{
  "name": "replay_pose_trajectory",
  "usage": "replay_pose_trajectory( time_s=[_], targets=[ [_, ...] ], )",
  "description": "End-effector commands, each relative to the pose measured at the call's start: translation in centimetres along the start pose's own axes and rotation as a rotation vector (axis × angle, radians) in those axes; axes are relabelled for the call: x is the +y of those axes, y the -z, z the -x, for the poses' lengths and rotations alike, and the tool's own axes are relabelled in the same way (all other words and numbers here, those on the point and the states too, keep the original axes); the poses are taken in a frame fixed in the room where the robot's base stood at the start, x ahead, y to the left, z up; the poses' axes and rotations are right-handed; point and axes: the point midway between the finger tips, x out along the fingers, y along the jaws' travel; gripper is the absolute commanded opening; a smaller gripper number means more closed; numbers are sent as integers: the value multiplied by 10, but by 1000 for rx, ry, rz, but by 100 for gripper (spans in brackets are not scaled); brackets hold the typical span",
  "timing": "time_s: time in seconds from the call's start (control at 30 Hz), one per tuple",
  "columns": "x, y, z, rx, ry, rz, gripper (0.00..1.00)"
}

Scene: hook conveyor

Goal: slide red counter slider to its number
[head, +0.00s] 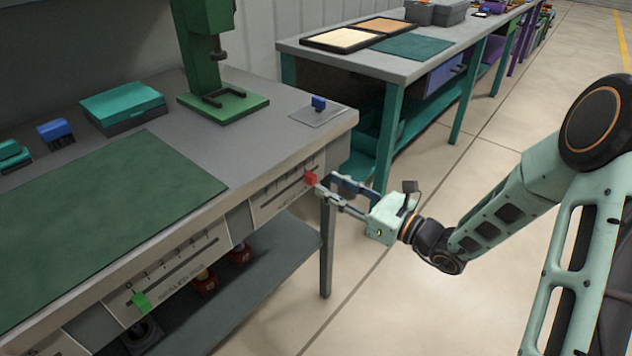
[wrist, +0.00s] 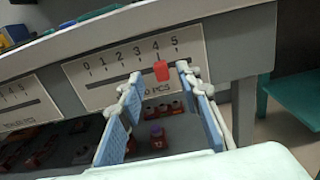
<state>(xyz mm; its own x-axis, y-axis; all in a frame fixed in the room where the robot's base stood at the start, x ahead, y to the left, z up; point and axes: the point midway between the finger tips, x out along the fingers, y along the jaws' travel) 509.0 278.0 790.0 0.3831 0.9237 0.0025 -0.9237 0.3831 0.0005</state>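The red counter slider (head: 310,178) sits on the slot of the white number panel (head: 284,190) at the bench's front right. In the wrist view, the red slider (wrist: 161,71) stands close below the 4 on the 0-to-5 scale of the panel (wrist: 110,73). Printing ending in "PCS" lies below the slot, partly hidden by a finger. My gripper (head: 326,186) reaches in from the right. In the wrist view, my gripper (wrist: 159,76) is open, with one fingertip on each side of the slider. Gaps show on both sides; depth contact is unclear.
A second panel with a green slider (head: 141,301) is further left on the bench front. A lower shelf (head: 265,265) holds red items. A blue block (head: 318,103) sits on top near the right corner. Open floor lies right of the bench.

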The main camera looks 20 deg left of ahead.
Motion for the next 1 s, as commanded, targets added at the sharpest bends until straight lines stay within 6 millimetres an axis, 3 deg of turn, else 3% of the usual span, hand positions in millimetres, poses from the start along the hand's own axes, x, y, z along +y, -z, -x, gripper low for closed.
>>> replay_pose_trajectory(
  time_s=[0.1,0.3,0.67,1.0],
  targets=[
    [1,2,-23,0,-4,3,32],
    [0,2,-46,2,-1,0,32],
    [0,1,-52,3,-1,0,32],
    [0,1,-51,3,-1,0,0]
  ],
)
